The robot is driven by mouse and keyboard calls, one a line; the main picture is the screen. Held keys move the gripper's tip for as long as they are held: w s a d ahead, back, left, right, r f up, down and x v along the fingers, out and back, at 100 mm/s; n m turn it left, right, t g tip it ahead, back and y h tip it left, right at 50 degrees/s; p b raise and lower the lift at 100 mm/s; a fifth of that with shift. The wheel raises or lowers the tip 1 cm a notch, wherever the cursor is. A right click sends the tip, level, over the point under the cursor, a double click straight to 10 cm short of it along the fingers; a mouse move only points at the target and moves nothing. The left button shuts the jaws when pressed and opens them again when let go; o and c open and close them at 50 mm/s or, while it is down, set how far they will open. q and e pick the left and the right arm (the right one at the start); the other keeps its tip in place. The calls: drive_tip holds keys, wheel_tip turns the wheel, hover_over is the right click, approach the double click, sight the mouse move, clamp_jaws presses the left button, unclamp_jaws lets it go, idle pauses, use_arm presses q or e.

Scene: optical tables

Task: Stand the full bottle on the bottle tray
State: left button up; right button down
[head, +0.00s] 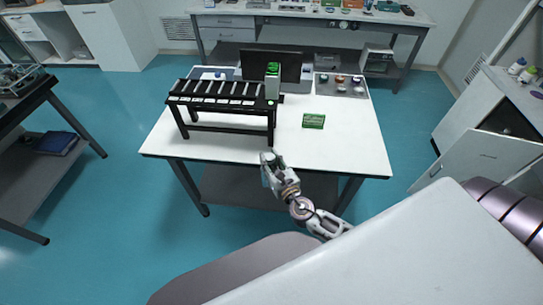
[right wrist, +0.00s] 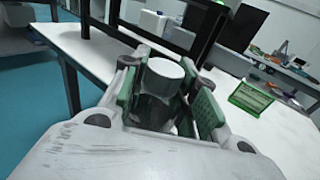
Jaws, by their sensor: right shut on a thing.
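My right gripper (head: 268,160) is at the front edge of the white table, below the black rack in the head view. In the right wrist view its green-padded fingers (right wrist: 166,84) are shut on a bottle (right wrist: 162,76) with a pale round top and a dark, glassy body. How full it is, I cannot tell. A flat grey tray (head: 328,92) with several small round-topped things lies at the table's back right; it looks like the bottle tray. The held bottle is well apart from it. My left gripper is not in view.
A black rack (head: 222,102) with a row of pale slots stands on the table (head: 345,145), with a green-topped box (head: 272,82) at its right end. The table's front right is clear. A dark screen (head: 270,66) stands behind.

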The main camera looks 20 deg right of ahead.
drive_tip(key=shift+a, duration=0.15)
idle(0.6)
wheel_tip(320, 180, down, 3)
drive_tip(key=b, duration=0.2)
drive_tip(key=shift+r+b, duration=0.15)
drive_tip(key=shift+b, duration=0.15)
wheel_tip(320, 180, down, 6)
drive_tip(key=b, duration=0.5)
drive_tip(key=shift+r+b, duration=0.15)
drive_tip(key=shift+b, duration=0.15)
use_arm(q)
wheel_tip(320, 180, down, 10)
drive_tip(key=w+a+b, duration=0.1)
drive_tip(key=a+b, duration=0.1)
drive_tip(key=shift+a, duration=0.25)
use_arm(e)
drive_tip(key=shift+f, duration=0.95)
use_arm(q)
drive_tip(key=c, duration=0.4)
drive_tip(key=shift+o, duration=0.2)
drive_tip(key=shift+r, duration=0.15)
use_arm(e)
drive_tip(key=shift+r, duration=0.2)
